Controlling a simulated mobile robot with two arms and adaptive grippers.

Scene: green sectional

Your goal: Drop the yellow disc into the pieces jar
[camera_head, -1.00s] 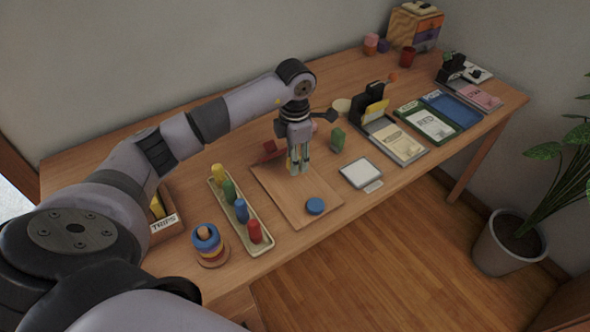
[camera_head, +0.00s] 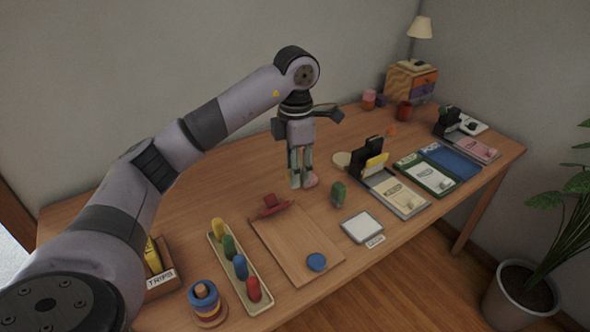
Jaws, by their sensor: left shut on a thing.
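My left gripper (camera_head: 301,184) points down over the middle of the table, beyond the wooden board. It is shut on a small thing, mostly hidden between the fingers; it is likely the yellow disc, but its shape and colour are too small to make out. No yellow disc shows plainly elsewhere. I cannot pick out the pieces jar for sure; a pale round thing (camera_head: 341,159) stands to the right behind the gripper, and a pinkish thing (camera_head: 312,181) shows right by the fingertips. My right gripper is not in view.
A green piece (camera_head: 338,195), a white-topped pad (camera_head: 362,227) and a black holder (camera_head: 366,152) stand to the right. A peg tray (camera_head: 216,250) lies left.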

